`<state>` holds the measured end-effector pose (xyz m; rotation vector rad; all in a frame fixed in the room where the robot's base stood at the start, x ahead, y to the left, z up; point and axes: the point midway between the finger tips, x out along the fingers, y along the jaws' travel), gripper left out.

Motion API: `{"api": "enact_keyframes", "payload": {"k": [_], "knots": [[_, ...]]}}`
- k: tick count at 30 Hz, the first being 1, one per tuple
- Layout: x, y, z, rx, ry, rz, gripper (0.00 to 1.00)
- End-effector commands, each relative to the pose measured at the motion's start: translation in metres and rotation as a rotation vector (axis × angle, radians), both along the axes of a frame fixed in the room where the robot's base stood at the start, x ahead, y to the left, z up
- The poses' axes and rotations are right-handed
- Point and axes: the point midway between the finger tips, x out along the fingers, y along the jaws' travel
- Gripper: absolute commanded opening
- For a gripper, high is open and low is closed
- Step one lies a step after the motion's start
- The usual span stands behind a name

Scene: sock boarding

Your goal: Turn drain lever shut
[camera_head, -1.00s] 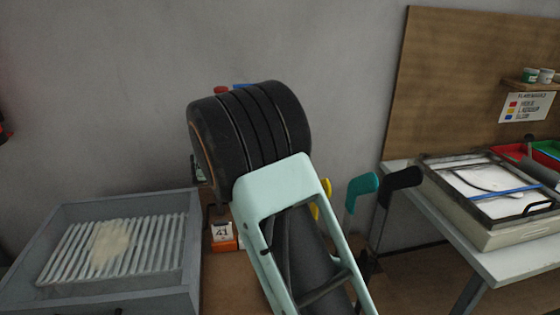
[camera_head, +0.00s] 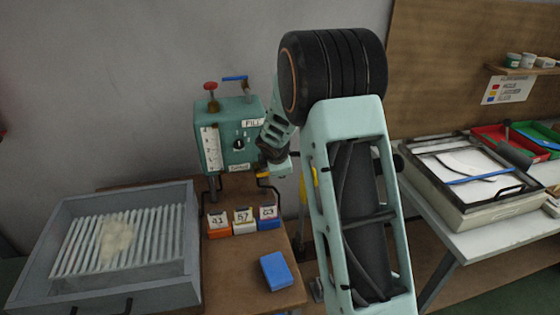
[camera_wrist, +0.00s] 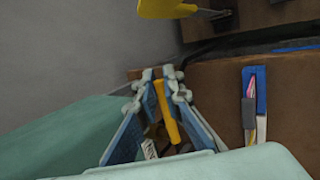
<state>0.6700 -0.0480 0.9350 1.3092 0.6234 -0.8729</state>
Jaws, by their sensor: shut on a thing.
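A teal machine box (camera_head: 228,140) stands against the wall with a gauge, a dial and a FILL label. My gripper (camera_head: 270,162) is at the box's lower right, its fingertips too small to make out in the head view. In the wrist view my gripper (camera_wrist: 162,78) has its two blue-padded fingers close together with a yellow bar (camera_wrist: 168,122) between them. The bar looks like the drain lever, and the fingers are shut on it. Its far end and pivot are hidden.
A red knob (camera_head: 211,86) and a blue lever (camera_head: 236,78) top the box. Below stand small numbered card boxes (camera_head: 244,229) and a blue block (camera_head: 276,270). A grey ribbed tray (camera_head: 60,225) is at left. A white table (camera_head: 460,235) is at right.

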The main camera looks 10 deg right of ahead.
Motion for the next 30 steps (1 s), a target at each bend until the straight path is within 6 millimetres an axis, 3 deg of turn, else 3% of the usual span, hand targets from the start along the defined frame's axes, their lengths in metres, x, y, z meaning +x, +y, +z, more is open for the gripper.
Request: {"api": "enact_keyframes", "payload": {"k": [21,22,27,30], "knots": [[0.0008,0.002,-0.0052,0.076,-0.002,0.004,0.0],[0.0008,0.002,-0.0052,0.076,-0.002,0.004,0.09],[0.0004,0.0013,-0.0054,0.074,-0.001,0.002,0.27],[0.0003,0.0009,-0.0054,0.073,-0.001,0.002,0.27]]}}
